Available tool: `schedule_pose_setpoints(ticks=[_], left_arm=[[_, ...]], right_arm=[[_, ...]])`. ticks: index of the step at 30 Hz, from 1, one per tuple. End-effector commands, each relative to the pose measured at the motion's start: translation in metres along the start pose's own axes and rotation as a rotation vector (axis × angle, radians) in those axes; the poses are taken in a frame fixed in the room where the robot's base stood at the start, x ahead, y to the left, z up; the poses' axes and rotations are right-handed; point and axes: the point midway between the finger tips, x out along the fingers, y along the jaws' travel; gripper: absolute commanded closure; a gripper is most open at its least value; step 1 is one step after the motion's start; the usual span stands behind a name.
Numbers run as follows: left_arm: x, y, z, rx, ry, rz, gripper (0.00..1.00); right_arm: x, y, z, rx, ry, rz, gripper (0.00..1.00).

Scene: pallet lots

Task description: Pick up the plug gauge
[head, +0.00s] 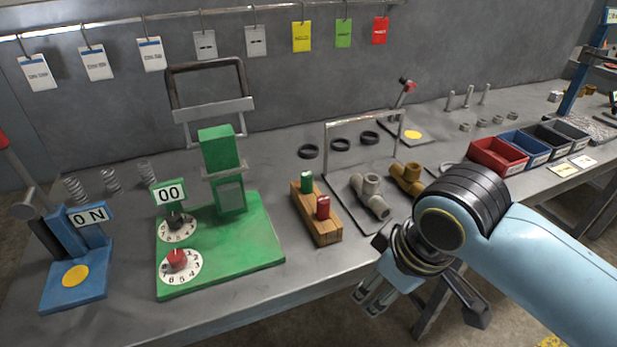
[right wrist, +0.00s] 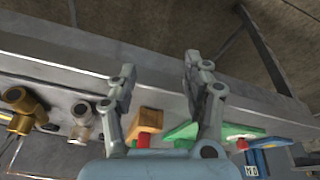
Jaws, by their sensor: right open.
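A wooden block (head: 318,226) stands near the front edge of the bench, with a green-handled plug (head: 307,183) and a red-handled plug (head: 323,208) upright in it. These look like the plug gauge. My right gripper (head: 372,298) is open and empty, in front of the bench edge and to the right of the block. In the right wrist view, the open fingers (right wrist: 160,70) spread apart, with the wooden block (right wrist: 150,120) and a bit of red plug (right wrist: 143,141) between them, farther off. My left gripper is not in view.
A green press (head: 240,240) with dials stands left of the block, and a blue gauge stand (head: 75,280) farther left. Grey (head: 370,195) and brown (head: 407,177) pipe fittings lie to the right near a metal frame (head: 326,150). A red bin (head: 497,157) and other bins stand farther right.

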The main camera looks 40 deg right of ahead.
Motion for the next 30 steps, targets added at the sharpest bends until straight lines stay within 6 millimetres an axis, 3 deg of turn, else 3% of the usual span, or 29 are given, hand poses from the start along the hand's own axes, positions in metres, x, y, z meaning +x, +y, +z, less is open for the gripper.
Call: schedule_pose_setpoints(ticks=[1, 11, 19, 24, 30], left_arm=[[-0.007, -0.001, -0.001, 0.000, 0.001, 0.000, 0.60], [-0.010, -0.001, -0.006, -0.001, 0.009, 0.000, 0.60], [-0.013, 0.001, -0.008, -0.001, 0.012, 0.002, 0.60], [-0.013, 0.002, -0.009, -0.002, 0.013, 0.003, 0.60], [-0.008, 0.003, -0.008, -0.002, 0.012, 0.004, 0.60]], right_arm=[[-0.014, 0.005, -0.022, -0.045, 0.020, -0.015, 0.50], [-0.026, 0.033, -0.111, -0.298, 0.057, -0.140, 0.50], [-0.061, 0.077, -0.188, -0.481, 0.107, -0.225, 0.50], [-0.075, 0.091, -0.212, -0.540, 0.130, -0.260, 0.50], [-0.045, 0.082, -0.215, -0.544, 0.132, -0.268, 0.50]])
